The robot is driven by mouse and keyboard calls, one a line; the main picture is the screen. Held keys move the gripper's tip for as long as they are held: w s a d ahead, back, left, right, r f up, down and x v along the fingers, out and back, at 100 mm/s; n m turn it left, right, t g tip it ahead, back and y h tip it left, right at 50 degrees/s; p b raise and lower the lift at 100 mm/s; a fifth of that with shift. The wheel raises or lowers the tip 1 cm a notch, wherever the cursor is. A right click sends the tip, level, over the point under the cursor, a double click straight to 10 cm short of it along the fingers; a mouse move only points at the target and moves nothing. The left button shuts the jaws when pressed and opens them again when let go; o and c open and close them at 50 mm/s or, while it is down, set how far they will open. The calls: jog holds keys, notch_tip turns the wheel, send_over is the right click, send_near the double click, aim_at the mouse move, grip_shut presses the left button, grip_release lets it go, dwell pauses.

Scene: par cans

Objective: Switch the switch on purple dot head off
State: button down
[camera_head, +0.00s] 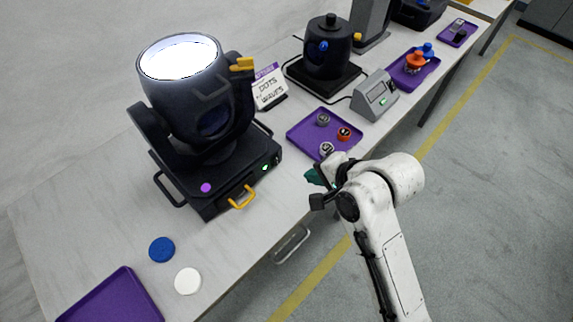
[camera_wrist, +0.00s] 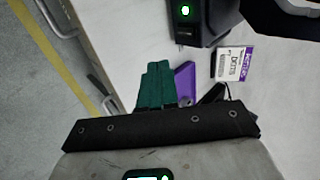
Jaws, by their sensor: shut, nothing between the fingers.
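The purple dot head (camera_head: 190,110) is a large black moving-head lamp on the bench at the left, with a bright white lit lens facing up. A purple dot (camera_head: 206,188) marks the front of its base. A small switch with a glowing green light (camera_head: 265,168) sits at the right end of that base. In the wrist view the green-lit switch (camera_wrist: 185,11) shows at the top. My gripper (camera_head: 318,177) has green fingers, shut and empty, right of the switch and apart from it. The fingers (camera_wrist: 156,84) point toward the lamp base in the wrist view.
A yellow handle (camera_head: 241,198) sticks out from the base front. A purple tray (camera_head: 304,133) with several knobs lies beyond my gripper. A grey meter box (camera_head: 374,96), a sign (camera_head: 269,88) and a second black lamp (camera_head: 328,48) stand behind. Blue (camera_head: 161,249) and white discs (camera_head: 187,281) lie at front left.

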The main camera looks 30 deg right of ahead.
aim_at(276, 161)
jog(key=x, duration=0.7)
jog(key=shift+s, duration=0.1)
jog(key=w, duration=0.2)
jog(key=w+a+f, duration=0.1)
jog(key=shift+w+a, duration=0.1)
jog(key=shift+w+a+f, duration=0.1)
jog(key=shift+w+a, duration=0.05)
jog(key=shift+w, duration=0.4)
jog(key=shift+w+f, duration=0.1)
jog(key=shift+f, duration=0.15)
jog(key=shift+a+r+t, duration=0.1)
jog(key=shift+r+t, duration=0.1)
jog(key=shift+t, duration=0.1)
jog(key=shift+r, duration=0.2)
